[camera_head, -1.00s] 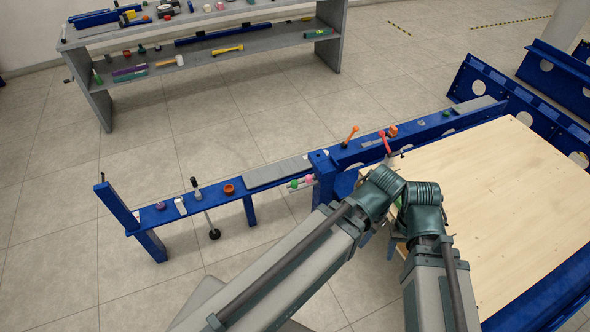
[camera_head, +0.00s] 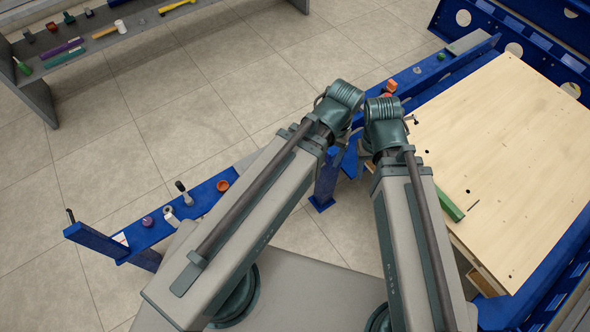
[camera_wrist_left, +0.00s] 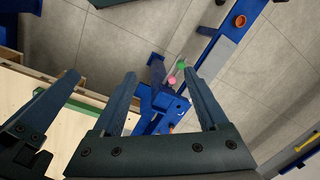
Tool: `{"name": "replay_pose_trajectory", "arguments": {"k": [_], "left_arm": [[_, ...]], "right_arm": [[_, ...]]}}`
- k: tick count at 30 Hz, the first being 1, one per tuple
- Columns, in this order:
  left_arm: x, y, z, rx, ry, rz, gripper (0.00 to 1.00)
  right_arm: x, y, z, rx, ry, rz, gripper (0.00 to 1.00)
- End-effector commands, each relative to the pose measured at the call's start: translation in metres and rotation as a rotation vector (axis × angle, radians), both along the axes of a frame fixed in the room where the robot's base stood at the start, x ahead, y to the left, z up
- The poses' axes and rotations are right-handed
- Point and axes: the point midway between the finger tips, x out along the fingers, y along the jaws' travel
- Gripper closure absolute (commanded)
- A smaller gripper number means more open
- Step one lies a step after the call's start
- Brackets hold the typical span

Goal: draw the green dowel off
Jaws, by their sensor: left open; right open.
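A green bar (camera_head: 447,205) lies along the near edge of the wooden tabletop; it also shows in the left wrist view (camera_wrist_left: 82,110). A small green piece (camera_wrist_left: 181,65) sits beside a pink one (camera_wrist_left: 171,80) at the blue stand; I cannot tell which green thing is the dowel. In the left wrist view my left gripper (camera_wrist_left: 160,74) is open and empty, its fingers apart with the green and pink pieces beyond their tips. My right gripper (camera_head: 366,158) is open, mostly hidden under its wrist by the table's left corner.
The wooden tabletop (camera_head: 510,150) is mostly clear. A narrow blue bench (camera_head: 155,235) carries an orange ring (camera_head: 223,185) and small parts. An orange piece (camera_head: 390,86) stands on the blue rail. A grey shelf (camera_head: 40,100) stands far left; the floor between is free.

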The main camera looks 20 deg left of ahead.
Motion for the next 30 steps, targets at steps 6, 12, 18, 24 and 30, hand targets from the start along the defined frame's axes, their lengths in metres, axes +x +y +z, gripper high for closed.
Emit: {"name": "replay_pose_trajectory", "arguments": {"k": [6, 12, 18, 24, 30], "left_arm": [[0.046, 0.021, -0.08, -0.013, -0.056, 0.671, 0.23], [0.084, 0.047, -0.138, -0.022, -0.096, 1.334, 0.23], [0.113, 0.073, -0.183, -0.024, -0.117, 1.893, 0.23], [0.128, 0.089, -0.205, -0.021, -0.124, 2.228, 0.23], [0.132, 0.094, -0.208, -0.02, -0.125, 2.336, 0.23]], "right_arm": [[0.0, 0.0, -0.08, 0.0, 0.0, 0.0, 0.5], [0.0, 0.0, -0.137, 0.0, 0.0, 0.0, 0.5], [0.0, 0.0, -0.182, 0.0, 0.0, 0.001, 0.5], [0.0, 0.0, -0.203, 0.0, 0.0, 0.001, 0.5], [0.0, 0.0, -0.207, 0.0, 0.0, 0.001, 0.5]]}}
